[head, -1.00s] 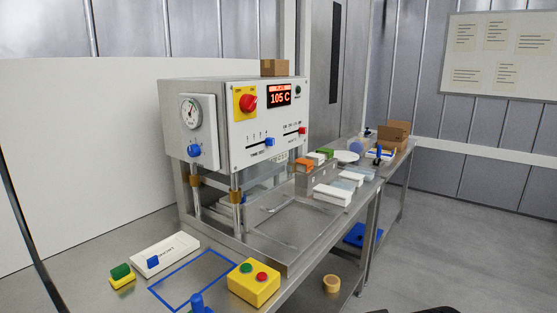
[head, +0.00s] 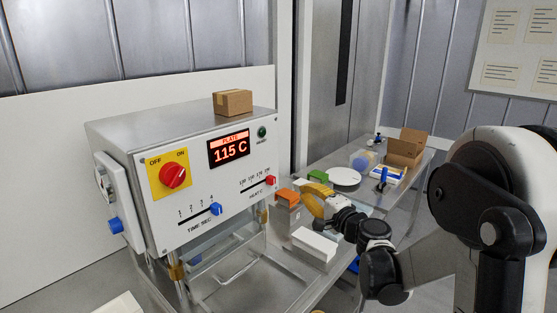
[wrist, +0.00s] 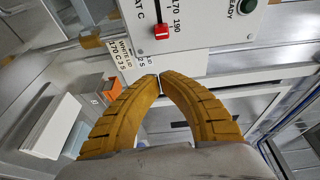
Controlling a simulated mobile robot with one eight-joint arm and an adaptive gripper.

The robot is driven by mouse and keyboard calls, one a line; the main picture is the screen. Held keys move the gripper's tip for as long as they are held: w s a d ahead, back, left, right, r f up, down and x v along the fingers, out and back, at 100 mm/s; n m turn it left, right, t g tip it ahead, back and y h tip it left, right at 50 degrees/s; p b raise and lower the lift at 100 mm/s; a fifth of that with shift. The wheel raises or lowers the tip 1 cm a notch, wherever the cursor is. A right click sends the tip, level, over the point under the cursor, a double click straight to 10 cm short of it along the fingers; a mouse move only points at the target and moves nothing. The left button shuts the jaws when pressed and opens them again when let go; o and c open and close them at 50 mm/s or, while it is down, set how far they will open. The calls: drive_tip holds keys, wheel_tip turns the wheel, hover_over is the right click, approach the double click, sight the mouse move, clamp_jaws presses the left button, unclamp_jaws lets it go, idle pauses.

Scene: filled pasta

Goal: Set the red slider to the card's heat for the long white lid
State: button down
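The red slider (head: 270,181) is at the right end of the HEAT scale on the press panel. In the wrist view the red slider (wrist: 163,32) sits beside the 190 mark. A card (wrist: 124,58) below it reads white lid, 170 C, 3 S; another card is partly hidden behind it. My gripper (wrist: 160,78) has its yellow fingertips together with nothing visible between them, apart from the slider. In the head view my gripper (head: 304,190) is right of and slightly below the slider. A long white block (head: 314,243), perhaps the lid, lies on the bench.
The display (head: 229,149) reads plate 115 C. A blue time slider (head: 216,209) and a red OFF/ON knob (head: 172,176) are left of the red slider. A green button (head: 262,132) is above. Orange and green blocks (head: 287,197) (head: 318,176) stand near my gripper.

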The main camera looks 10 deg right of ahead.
sight(274, 183)
drive_tip(key=shift+m, duration=0.3)
drive_tip(key=x, duration=0.3)
drive_tip(key=a+b+x, duration=0.1)
drive_tip(key=x, duration=0.2)
drive_tip(key=a+b+x, duration=0.1)
drive_tip(key=x, duration=0.2)
drive_tip(key=shift+s+r, duration=0.2)
drive_tip(key=shift+r, duration=0.15)
drive_tip(key=shift+s+a, duration=0.1)
drive_tip(key=shift+a, duration=0.15)
drive_tip(key=shift+s, duration=0.1)
drive_tip(key=s+a, duration=0.2)
drive_tip(key=a, duration=0.1)
drive_tip(key=shift+d, duration=0.15)
drive_tip(key=shift+w+b, duration=0.1)
drive_tip(key=shift+b, duration=0.2)
